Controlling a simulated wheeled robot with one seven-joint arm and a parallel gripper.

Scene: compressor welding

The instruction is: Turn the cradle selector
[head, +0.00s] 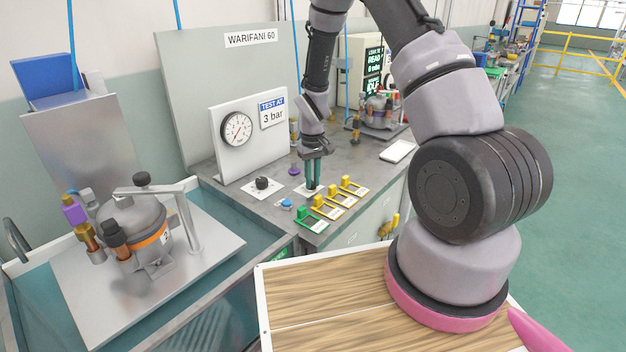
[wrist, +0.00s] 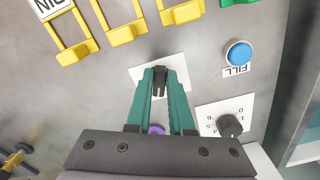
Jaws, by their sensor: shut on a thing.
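The selector (wrist: 160,90) is a small black knob on a white plate (wrist: 140,76) set in the grey bench. My gripper (wrist: 160,72) has its teal fingers shut on this knob from above. In the head view my gripper (head: 313,186) points down at the same white plate (head: 301,191), and its fingers hide the knob. Any label on that plate cannot be read.
A black dial knob (wrist: 230,125) on a numbered plate and a blue FILL button (wrist: 238,54) sit close by. Several yellow brackets (head: 340,197) and a green one (head: 312,222) line the bench's front edge. A gauge panel (head: 237,130) stands behind.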

